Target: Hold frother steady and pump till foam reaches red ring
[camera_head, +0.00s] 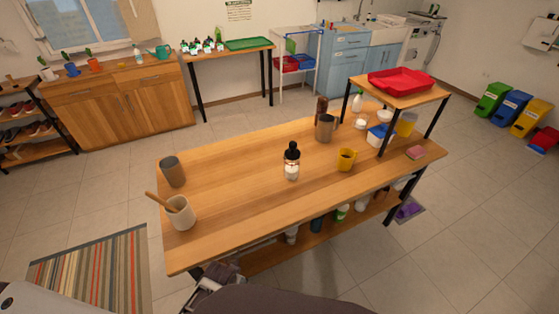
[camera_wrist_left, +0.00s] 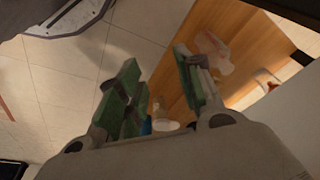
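The frother appears to be the clear bottle-like vessel (camera_head: 291,168) with a black top and whitish contents. It stands upright near the middle of the wooden table, with nothing touching it. A red ring is too small to make out. My left gripper (camera_wrist_left: 160,85) is open and empty in the left wrist view, its green-padded fingers apart. Gripper parts at the bottom of the head view (camera_head: 212,287) sit low beside the table's front left end, partly cut off, well away from the frother. My right gripper is not clearly in view.
A raised shelf with a red tray (camera_head: 401,80) stands at right. Several containers sit on the lower shelf.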

